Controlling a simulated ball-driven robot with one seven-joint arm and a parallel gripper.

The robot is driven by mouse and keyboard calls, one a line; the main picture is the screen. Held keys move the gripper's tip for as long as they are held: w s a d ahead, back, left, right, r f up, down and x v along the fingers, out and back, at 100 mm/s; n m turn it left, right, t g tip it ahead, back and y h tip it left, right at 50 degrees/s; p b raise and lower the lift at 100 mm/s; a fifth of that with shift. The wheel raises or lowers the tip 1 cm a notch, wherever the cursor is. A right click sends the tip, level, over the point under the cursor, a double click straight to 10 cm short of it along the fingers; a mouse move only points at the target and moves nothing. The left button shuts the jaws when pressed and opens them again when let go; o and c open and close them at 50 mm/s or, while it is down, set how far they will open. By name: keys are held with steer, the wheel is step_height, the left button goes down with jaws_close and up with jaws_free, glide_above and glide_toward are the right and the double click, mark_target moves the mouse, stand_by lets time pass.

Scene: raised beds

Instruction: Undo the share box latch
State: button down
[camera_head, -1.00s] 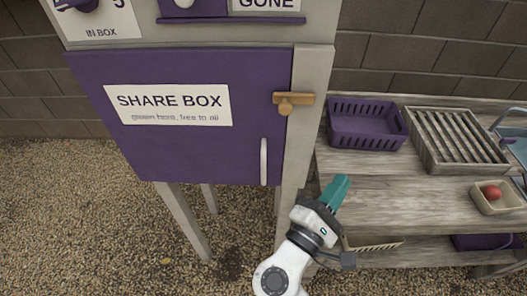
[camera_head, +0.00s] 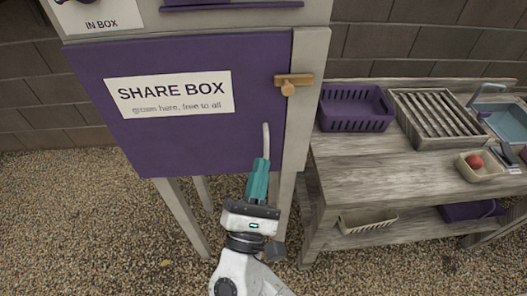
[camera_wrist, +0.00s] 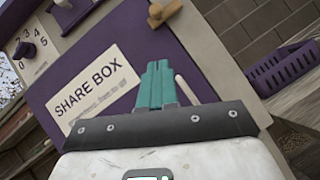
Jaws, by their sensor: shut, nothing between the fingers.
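The share box (camera_head: 210,135) has a purple door with a white "SHARE BOX" label (camera_head: 170,95). A wooden latch (camera_head: 291,84) lies across the right edge of the door and the pale post, its bar about level, with a knob on it. It also shows at the top of the wrist view (camera_wrist: 163,12). A white vertical handle (camera_head: 266,139) is on the door below the latch. My gripper (camera_head: 261,163), with teal fingers, is shut and empty. In the head view it overlaps the handle's lower end; I cannot tell whether they touch. The latch is above and right of it.
A wooden bench (camera_head: 375,160) stands right of the box. It holds a purple basket (camera_head: 355,122), a slatted crate (camera_head: 440,132) and a small tray with a red item (camera_head: 475,160). A block wall is behind. Gravel in front is open.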

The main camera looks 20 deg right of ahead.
steer(key=p, duration=0.3)
glide_toward(292, 73)
step_height(292, 73, down, 2)
steer(key=w+a, duration=0.2)
steer(key=shift+s+d+r+p, duration=0.1)
steer(key=shift+d+r+p, duration=0.3)
steer(key=shift+d+r, duration=0.25)
steer(key=shift+s+d+r+p, duration=0.1)
steer(key=shift+d+r+p, duration=0.3)
steer(key=shift+r, duration=0.4)
steer(key=shift+w+a+r+m+g+h+b, duration=0.1)
steer(key=shift+r+m+g+h+b, duration=0.2)
steer(key=shift+m+g, duration=0.4)
steer(key=shift+w+a+r+m+g+h+b, duration=0.15)
steer(key=shift+m+g+h, duration=0.25)
steer(key=shift+m, duration=0.6)
steer(key=r+m+g+y, duration=0.1)
steer(key=r+m+g, duration=0.1)
steer(key=m, duration=0.3)
steer(key=d+r+m+g+y+p, duration=0.1)
steer(key=r+m+g, duration=0.2)
steer(key=m, duration=0.1)
steer(key=s+d+r+m+g+y+p, duration=0.1)
steer(key=r+m+g, duration=0.1)
steer(key=m, duration=0.3)
steer(key=shift+d+r+m+g, duration=0.1)
steer(key=shift+r+m+g, duration=0.2)
steer(key=shift+g, duration=0.2)
steer(key=shift+w+p, duration=0.1)
steer(key=shift+p, duration=0.2)
